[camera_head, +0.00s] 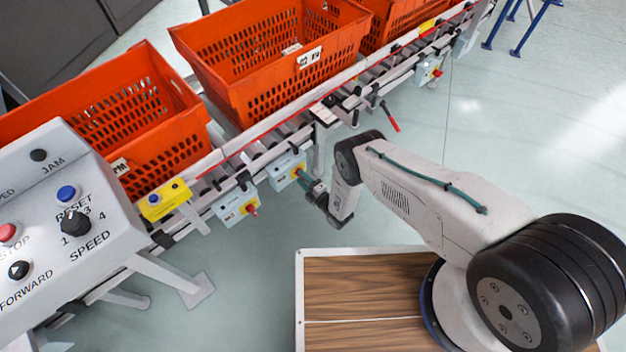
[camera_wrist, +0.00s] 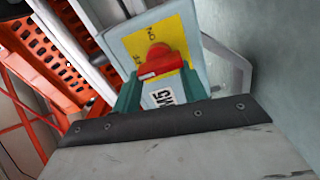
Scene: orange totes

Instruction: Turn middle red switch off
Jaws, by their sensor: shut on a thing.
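The red switch (camera_wrist: 160,60) is a rotary knob on a yellow plate, on the front of a light grey box (camera_head: 287,167) under the conveyor rail. Green fingers of my gripper (camera_head: 304,179) reach this box in the head view and hide its knob there. In the wrist view my gripper (camera_wrist: 160,74) has one finger on each side of the knob and is shut on it. Small lettering stands on the yellow plate above and left of the knob; I cannot read the knob's setting surely. A white label (camera_wrist: 160,98) shows below the knob.
Another grey box with a red switch (camera_head: 252,210) is to the left, a further one (camera_head: 437,73) far right. A yellow button box (camera_head: 165,200) and a control panel (camera_head: 70,215) stand left. Orange totes (camera_head: 270,60) sit on the conveyor.

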